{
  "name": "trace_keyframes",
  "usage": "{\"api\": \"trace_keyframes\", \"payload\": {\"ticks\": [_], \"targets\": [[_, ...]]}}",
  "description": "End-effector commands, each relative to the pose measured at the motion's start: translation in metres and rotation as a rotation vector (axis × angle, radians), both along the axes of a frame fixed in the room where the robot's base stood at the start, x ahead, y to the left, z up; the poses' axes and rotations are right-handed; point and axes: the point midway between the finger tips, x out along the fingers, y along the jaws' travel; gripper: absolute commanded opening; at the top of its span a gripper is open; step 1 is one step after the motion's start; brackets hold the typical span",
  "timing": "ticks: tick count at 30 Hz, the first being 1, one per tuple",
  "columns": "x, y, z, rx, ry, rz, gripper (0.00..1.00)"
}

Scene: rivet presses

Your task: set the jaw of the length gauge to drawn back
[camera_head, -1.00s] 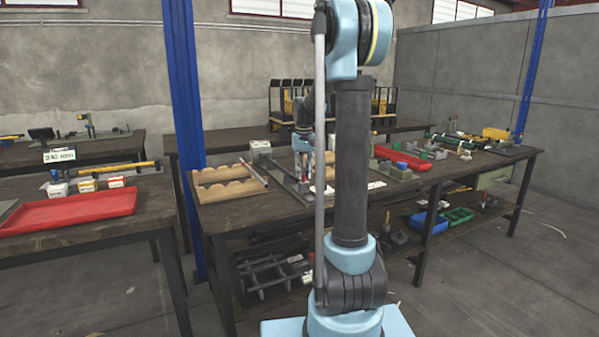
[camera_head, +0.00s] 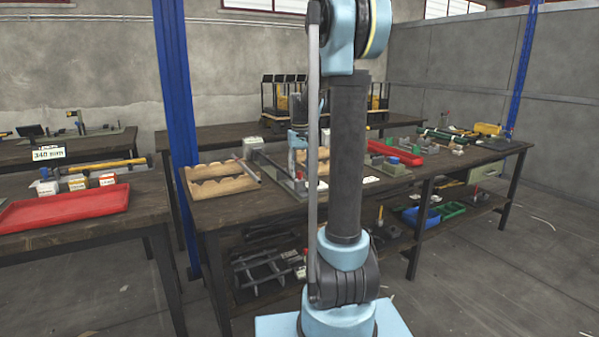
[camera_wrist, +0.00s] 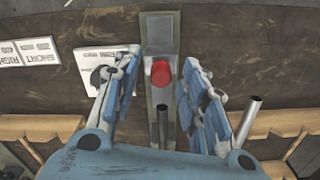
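The length gauge appears to be the narrow grey-green device (camera_wrist: 160,35) in the middle of the wrist view, with a grey block and a round red knob (camera_wrist: 161,73). A dark round rod (camera_wrist: 163,125) stands or lies over its near part. My gripper (camera_wrist: 157,85) is open, with one blue finger on each side of the device and the red knob between them in the picture. I see no contact, and the height gap cannot be told. In the head view the gauge's base (camera_head: 278,165) is partly hidden by my arm. I cannot tell the jaw's position.
White cards with print (camera_wrist: 28,51) lie left of the gauge. A metal tube (camera_wrist: 245,122) lies near the right finger. Wooden notched racks (camera_head: 220,183) sit on the workbench's left. A red tray (camera_head: 65,212) is on the left table. A blue post (camera_head: 178,110) stands between the tables.

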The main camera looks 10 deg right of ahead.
Motion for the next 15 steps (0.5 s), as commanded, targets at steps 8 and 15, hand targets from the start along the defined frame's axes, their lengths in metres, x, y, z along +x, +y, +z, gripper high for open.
{"api": "trace_keyframes", "payload": {"ticks": [8, 15], "targets": [[0.001, 0.0, 0.021, 0.0, 0.0, 0.0, 0.39], [0.001, 0.0, 0.065, 0.0, 0.0, 0.0, 0.39]]}}
